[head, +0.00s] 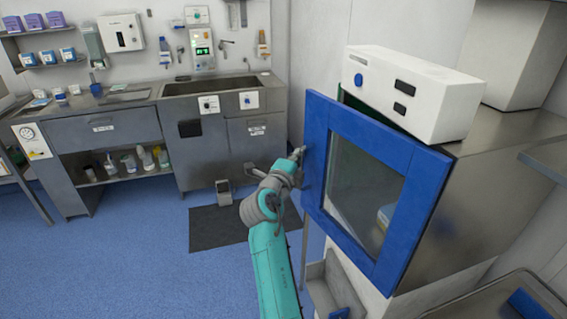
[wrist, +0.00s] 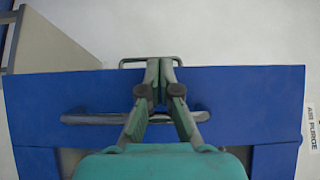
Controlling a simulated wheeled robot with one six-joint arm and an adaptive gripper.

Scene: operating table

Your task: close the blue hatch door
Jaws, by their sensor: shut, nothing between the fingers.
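The blue hatch door (head: 317,150) is at the right of the head view, a blue frame around a glass pane. It stands ajar, its left edge out from the cabinet with a dark green gap behind its top. In the wrist view the blue frame (wrist: 245,88) spans the picture, with a grey bar handle (wrist: 85,118) partly hidden by my fingers. My gripper (head: 301,150) is at the door's left edge. In the wrist view my gripper (wrist: 159,64) is shut and empty, fingertips over the frame's edge; I cannot tell whether they touch it.
A white box (head: 420,95) with a blue button sits on the steel cabinet (head: 490,175). A steel sink counter (head: 215,110) stands at the back. Blue floor (head: 150,250) is clear at the left.

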